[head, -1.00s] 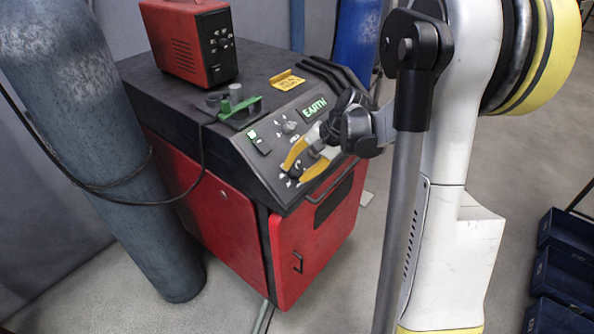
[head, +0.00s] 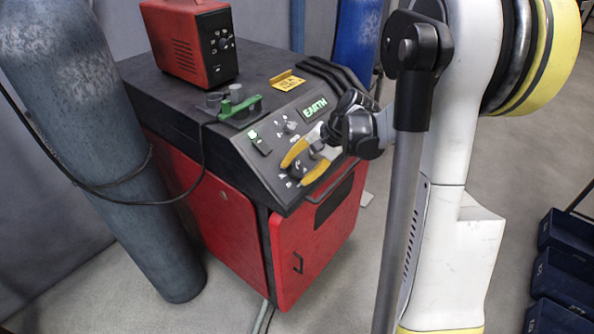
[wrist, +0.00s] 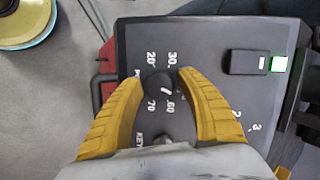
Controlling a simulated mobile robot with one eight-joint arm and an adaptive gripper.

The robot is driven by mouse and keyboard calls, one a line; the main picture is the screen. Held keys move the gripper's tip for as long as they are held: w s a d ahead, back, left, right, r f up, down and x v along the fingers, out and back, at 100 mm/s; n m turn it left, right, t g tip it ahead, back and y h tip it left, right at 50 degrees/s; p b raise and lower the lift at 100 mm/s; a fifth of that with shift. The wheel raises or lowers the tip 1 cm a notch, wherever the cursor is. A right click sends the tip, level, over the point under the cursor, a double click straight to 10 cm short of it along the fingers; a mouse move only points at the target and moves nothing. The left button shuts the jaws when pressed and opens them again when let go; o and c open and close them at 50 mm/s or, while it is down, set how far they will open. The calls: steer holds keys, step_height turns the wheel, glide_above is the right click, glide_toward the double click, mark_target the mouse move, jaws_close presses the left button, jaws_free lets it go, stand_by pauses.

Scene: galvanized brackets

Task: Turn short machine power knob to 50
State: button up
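The black power knob (wrist: 157,84) shows in the wrist view on the dark sloped panel (wrist: 215,40) of the red and black machine (head: 315,245). Printed numbers 20, 30, 60 and 70 ring it. The knob is hard to make out there.
A switch (wrist: 247,62) with a lit green square sits right of the knob in the wrist view. A front handle bar (head: 325,180) runs close below the panel. A blue-grey gas cylinder (head: 105,150) stands left. A red box (head: 190,42) sits on top.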

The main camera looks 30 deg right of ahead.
steer(key=v, duration=1.2)
steer(key=shift+w, duration=0.1)
